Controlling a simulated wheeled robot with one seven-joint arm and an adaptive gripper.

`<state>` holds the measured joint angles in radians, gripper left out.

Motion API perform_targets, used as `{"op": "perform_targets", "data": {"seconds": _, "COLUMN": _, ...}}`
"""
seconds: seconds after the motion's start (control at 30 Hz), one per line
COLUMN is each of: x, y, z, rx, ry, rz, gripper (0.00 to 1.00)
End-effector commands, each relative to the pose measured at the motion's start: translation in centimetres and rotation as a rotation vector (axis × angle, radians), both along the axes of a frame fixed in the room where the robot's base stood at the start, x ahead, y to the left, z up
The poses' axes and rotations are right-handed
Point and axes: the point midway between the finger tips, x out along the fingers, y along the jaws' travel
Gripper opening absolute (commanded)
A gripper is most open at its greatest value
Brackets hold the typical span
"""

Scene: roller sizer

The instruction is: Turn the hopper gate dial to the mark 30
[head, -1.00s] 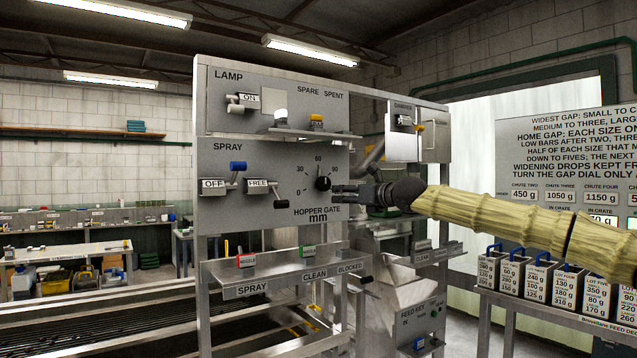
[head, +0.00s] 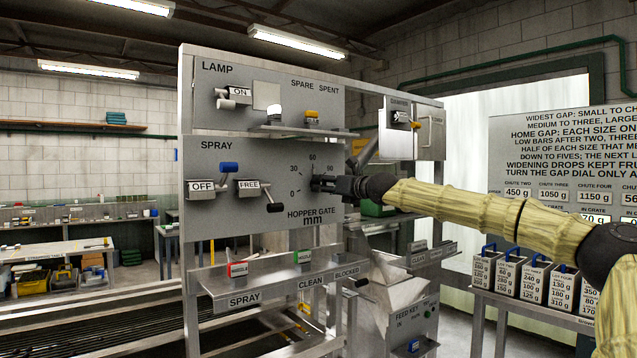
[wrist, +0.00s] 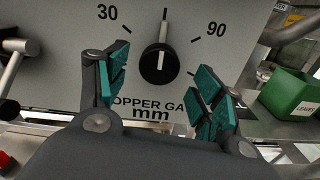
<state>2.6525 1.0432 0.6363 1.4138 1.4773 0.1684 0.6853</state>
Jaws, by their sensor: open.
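The hopper gate dial (wrist: 158,64) is a round black knob with an upright grip bar and a white line, on the grey panel. In the wrist view its bar stands about vertical, between the marks 30 and 90. The 60 mark shows above the dial in the head view. My gripper (wrist: 160,84) is open, with one teal-padded finger on each side of the dial's lower part. I cannot tell whether the pads touch it. In the head view my gripper (head: 326,184) covers most of the dial.
The panel (head: 240,215) also carries the OFF lever (head: 203,187), the FREE lever (head: 249,186) and a lamp shelf (head: 300,131) above. A lower ledge (head: 285,281) juts out under the dial. A green bin (wrist: 292,94) stands to the right in the wrist view.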

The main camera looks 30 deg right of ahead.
Motion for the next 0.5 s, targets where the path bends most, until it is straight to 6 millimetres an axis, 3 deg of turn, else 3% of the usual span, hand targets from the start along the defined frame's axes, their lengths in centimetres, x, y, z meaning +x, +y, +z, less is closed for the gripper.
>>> {"op": "perform_targets", "data": {"seconds": 0.2, "x": 2.6, "y": 0.3, "z": 0.1, "rx": 0.0, "ry": 0.002, "rz": 0.001, "gripper": 0.67}}
{"op": "perform_targets", "data": {"seconds": 0.5, "x": 4.5, "y": 0.4, "z": 0.1, "rx": 0.001, "ry": 0.0, "rz": 0.002, "gripper": 0.67}}
